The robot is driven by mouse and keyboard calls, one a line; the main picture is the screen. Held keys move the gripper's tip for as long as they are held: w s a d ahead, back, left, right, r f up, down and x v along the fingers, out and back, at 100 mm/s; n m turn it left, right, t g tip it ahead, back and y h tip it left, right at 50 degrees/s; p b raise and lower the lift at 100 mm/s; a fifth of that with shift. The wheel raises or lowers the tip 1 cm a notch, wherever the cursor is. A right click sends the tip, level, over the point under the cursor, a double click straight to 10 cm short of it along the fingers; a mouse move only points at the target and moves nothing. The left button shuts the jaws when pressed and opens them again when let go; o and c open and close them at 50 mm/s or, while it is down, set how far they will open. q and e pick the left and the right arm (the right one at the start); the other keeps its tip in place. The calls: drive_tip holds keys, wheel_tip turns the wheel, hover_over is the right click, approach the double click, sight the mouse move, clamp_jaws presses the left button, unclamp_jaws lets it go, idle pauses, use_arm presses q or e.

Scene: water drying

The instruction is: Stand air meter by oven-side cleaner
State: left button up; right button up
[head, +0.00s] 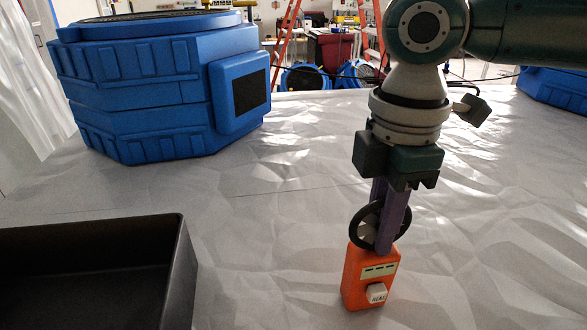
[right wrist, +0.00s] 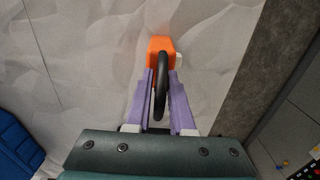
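An orange handheld meter (head: 357,279), which I take to be the air meter, stands roughly upright on the grey sheet at the lower right of centre. It has a pale display, a white block on its front and a black ring (head: 354,232) at its top. My right gripper (head: 386,247) points down at it, its purple fingers on either side of the ring. In the right wrist view the ring (right wrist: 160,88) lies between the fingers; whether they grip it is unclear. The meter's orange top (right wrist: 161,45) shows beyond them. No cleaner or oven is recognisable. My left gripper is out of view.
A big blue machine (head: 150,85) stands at the back left. A black open bin (head: 182,250) is at the front left. Another blue unit (head: 555,88) sits at the far right. The crumpled sheet between bin and meter is clear.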

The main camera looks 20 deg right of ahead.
drive_tip(key=o, duration=0.4)
drive_tip(key=shift+c, duration=0.2)
wheel_tip(320, 180, up, 12)
drive_tip(key=shift+f, duration=0.1)
drive_tip(key=s+a+f+m+t+y, duration=0.1)
drive_tip(key=s+a+f+m+y, duration=0.1)
drive_tip(key=s+a+f, duration=0.3)
drive_tip(key=s+a+f+m+t+y, duration=0.1)
drive_tip(key=s+a+f+m, duration=0.1)
drive_tip(key=a+f, duration=0.5)
drive_tip(key=s+d+f+m+t+h, duration=0.1)
drive_tip(key=s+d+f+m+h, duration=0.1)
drive_tip(key=s+d+m, duration=0.6)
drive_tip(key=shift+s+d+f+m+t+h, duration=0.3)
drive_tip(key=shift+s+m+h, duration=0.1)
drive_tip(key=shift+s+m, duration=0.2)
